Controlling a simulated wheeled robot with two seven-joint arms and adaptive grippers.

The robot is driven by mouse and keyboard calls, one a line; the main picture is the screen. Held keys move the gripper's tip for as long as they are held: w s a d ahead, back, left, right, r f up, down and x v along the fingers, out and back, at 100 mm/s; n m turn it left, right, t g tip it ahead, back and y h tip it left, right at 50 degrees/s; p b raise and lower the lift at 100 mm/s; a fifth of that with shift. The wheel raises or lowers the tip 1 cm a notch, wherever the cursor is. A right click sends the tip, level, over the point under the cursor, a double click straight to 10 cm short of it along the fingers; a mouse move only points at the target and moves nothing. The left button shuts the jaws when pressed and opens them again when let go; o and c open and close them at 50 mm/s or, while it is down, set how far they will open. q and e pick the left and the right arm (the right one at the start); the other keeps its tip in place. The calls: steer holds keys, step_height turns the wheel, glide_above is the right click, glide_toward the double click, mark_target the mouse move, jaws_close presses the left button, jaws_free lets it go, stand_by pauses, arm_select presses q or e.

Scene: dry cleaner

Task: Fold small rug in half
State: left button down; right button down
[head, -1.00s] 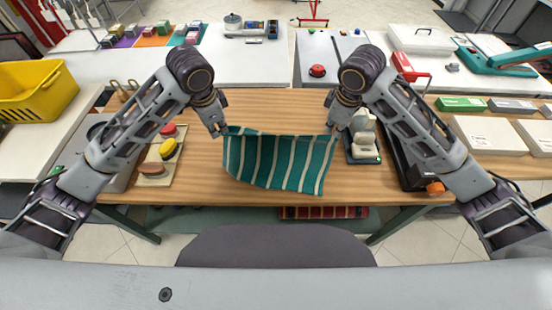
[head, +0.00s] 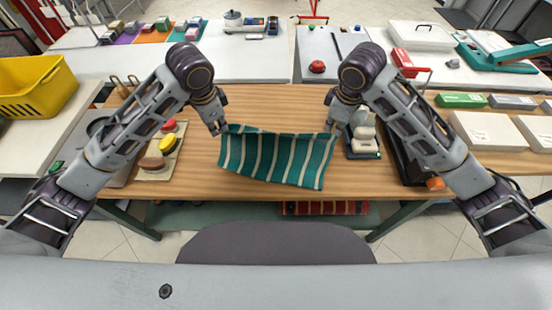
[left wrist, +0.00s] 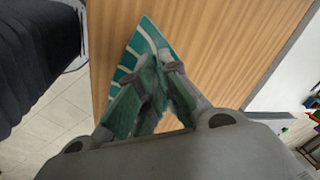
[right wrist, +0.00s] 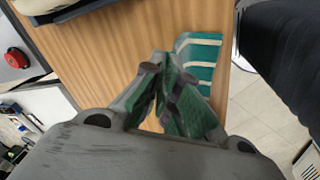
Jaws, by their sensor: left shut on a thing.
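The small rug (head: 278,160), teal with pale stripes, is over the wooden table in the head view. Its far edge runs between my two grippers and sags slightly in the middle. My left gripper (head: 217,128) is shut on its far left corner, and a striped part shows beyond the fingers in the left wrist view (left wrist: 143,47). My right gripper (head: 333,125) is at the far right corner with its fingers close together, appearing shut on it. In the right wrist view, the rug (right wrist: 205,55) shows beside the fingertips. The pinched edges are mostly hidden.
A yellow basket (head: 36,88) is at far left. The table (head: 275,104) is clear behind the rug.

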arm_select(q)
steer(key=shift+s+f+b, duration=0.45)
arm_select(e)
steer(key=shift+s+f, duration=0.45)
